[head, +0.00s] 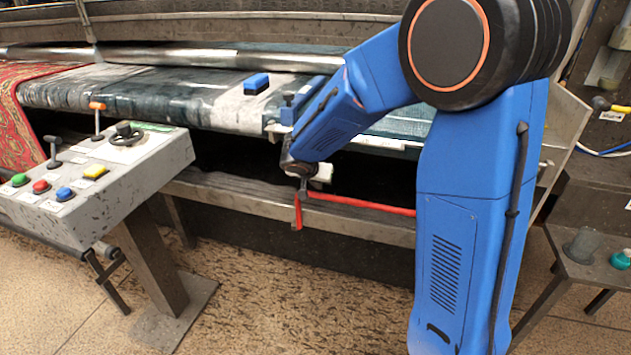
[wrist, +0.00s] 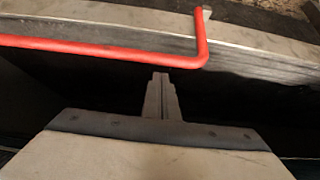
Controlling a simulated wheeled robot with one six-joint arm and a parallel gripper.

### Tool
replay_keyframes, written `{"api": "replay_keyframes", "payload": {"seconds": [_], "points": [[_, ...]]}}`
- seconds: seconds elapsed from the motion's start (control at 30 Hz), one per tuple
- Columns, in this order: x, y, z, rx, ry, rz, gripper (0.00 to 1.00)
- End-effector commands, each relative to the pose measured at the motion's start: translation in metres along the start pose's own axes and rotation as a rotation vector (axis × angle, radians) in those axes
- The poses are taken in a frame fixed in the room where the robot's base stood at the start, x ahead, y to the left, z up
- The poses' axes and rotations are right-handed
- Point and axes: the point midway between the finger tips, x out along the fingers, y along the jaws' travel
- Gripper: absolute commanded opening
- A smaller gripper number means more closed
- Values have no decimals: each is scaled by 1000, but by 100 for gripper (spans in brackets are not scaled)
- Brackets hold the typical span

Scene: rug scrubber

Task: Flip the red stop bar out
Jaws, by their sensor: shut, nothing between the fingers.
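The red stop bar (head: 365,204) runs along the front of the machine, below the roller bed, and its right part passes behind my blue arm. A short red end piece (head: 298,213) hangs down at its left end. In the wrist view the red stop bar (wrist: 110,49) crosses from the left edge and bends at a corner toward the pale rail. My gripper (wrist: 160,76) is shut and empty, with its fingertips just short of the bar in the picture. In the head view my gripper (head: 303,184) is small and close to the bar's left end; contact cannot be told.
A grey control panel (head: 112,165) with buttons, levers and a small wheel stands at left on a post. A red patterned rug (head: 30,105) lies at the far left. A blue block (head: 256,84) rests on the roller bed. The speckled floor (head: 290,300) in front is open.

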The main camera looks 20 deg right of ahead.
Motion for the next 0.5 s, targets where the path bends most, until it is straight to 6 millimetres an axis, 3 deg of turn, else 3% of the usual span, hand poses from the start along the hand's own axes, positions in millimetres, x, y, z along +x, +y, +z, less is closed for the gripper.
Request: {"api": "replay_keyframes", "payload": {"seconds": [0.2,0.5], "points": [[30,0,0,-1,-1,1,0],[43,0,0,0,0,0,0]]}}
